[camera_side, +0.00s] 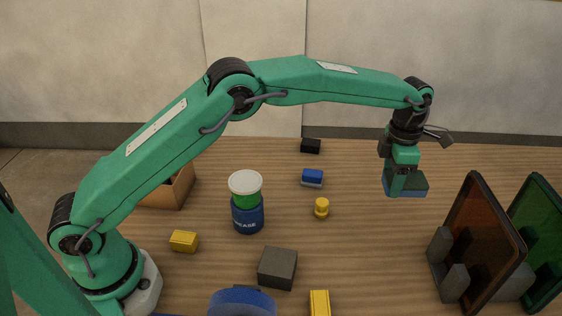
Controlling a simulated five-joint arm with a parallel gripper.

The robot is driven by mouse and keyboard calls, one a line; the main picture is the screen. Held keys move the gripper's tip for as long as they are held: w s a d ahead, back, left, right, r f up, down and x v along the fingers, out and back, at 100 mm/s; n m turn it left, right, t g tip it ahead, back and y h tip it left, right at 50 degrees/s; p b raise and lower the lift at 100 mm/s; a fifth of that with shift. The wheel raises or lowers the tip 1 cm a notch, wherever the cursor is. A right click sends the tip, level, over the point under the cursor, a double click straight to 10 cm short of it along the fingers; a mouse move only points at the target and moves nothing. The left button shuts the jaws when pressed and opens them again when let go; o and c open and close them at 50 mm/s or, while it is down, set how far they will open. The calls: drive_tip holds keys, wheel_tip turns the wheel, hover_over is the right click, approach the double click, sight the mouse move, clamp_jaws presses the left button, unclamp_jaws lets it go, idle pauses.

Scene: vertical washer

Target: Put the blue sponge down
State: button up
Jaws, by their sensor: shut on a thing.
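My gripper (400,184) is at the right of the side view, pointing down over the table. It is shut on the blue sponge (405,193), a flat slab whose blue lower edge shows beneath the fingers. The sponge's upper face looks dark grey-green, and the fingers hide part of it. It looks roughly level. I cannot tell from this one view whether its underside touches the table or is a little above it.
The red-brown panel (480,245) and green panel (540,235) stand upright at the right. A small blue block (312,177), yellow knobbed piece (321,208), dark block (277,268) and blue-green canister (247,213) stand leftward. Bare table (370,245) lies between.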

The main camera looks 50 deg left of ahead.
drive_tip(key=shift+a, duration=0.1)
hover_over(371, 189)
wheel_tip(371, 189, down, 7)
idle(0.4)
drive_tip(key=shift+f, duration=2)
drive_tip(key=shift+f, duration=0.15)
drive_tip(key=o, duration=1)
